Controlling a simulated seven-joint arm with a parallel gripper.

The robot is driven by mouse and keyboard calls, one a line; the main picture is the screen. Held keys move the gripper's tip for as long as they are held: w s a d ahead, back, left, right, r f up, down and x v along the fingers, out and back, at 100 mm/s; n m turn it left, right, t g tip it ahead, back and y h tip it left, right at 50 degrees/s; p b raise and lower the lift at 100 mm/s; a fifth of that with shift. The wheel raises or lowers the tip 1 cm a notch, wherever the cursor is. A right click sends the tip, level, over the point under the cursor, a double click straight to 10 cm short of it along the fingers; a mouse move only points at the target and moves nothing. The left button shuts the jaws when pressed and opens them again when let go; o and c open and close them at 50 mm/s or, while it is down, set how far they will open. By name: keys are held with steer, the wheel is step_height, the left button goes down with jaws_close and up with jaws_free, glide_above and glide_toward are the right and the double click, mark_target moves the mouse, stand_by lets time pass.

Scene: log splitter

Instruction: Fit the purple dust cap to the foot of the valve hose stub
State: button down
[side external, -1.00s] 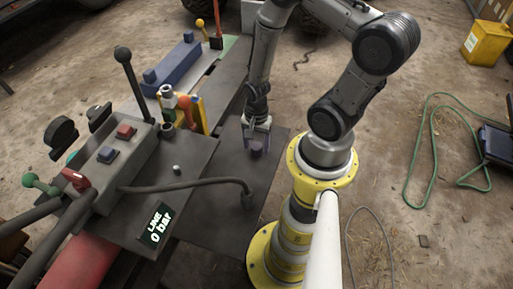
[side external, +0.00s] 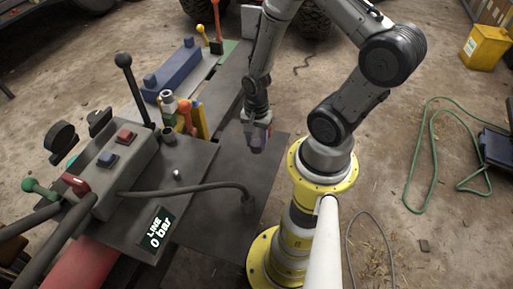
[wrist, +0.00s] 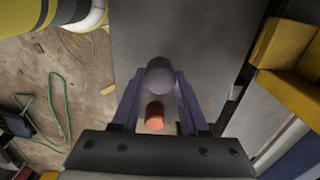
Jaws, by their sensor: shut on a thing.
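The purple dust cap (side external: 259,144) is between the fingertips of my gripper (side external: 257,141), above the dark steel plate in the side view. In the wrist view the rounded purple cap (wrist: 160,77) sits between the tips of my shut gripper (wrist: 160,85). A short orange-red cylinder (wrist: 154,116) shows between the fingers, nearer the palm; I cannot tell whether it belongs to the cap. A dark hose (side external: 190,187) runs right from the control box and bends down to a dark end fitting (side external: 249,204). My gripper is behind that fitting, apart from it. The fitting's underside is hidden.
The control box (side external: 105,160) with levers and buttons stands at left. The valve parts (side external: 180,112) and a blue block (side external: 176,68) are behind it. The steel plate (side external: 210,225) has free room around the hose end. A display (side external: 156,229) reads 0 bar.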

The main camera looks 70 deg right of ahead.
mark_target(258, 143)
step_height(258, 143, up, 5)
steer(key=shift+f, duration=0.1)
steer(key=shift+s+a+r, duration=0.1)
steer(key=shift+s+r, duration=0.1)
steer(key=shift+r, duration=0.4)
steer(key=shift+w+r+m, duration=0.3)
steer(key=shift+w+r, duration=0.05)
steer(key=shift+r, duration=0.25)
steer(key=shift+w+r+m, duration=0.3)
steer(key=shift+r, duration=0.25)
steer(key=w+a+r+n, duration=0.3)
steer(key=w+a+r, duration=0.5)
steer(key=w+a, duration=0.1)
steer(key=a+r+n, duration=0.2)
steer(key=a, duration=0.5)
steer(key=w+a+r+n, duration=0.1)
steer(key=a+r+n, duration=0.1)
steer(key=a, duration=0.5)
steer(key=shift+w+a+r, duration=0.3)
steer(key=shift+a+r, duration=0.1)
steer(key=shift+r, duration=0.45)
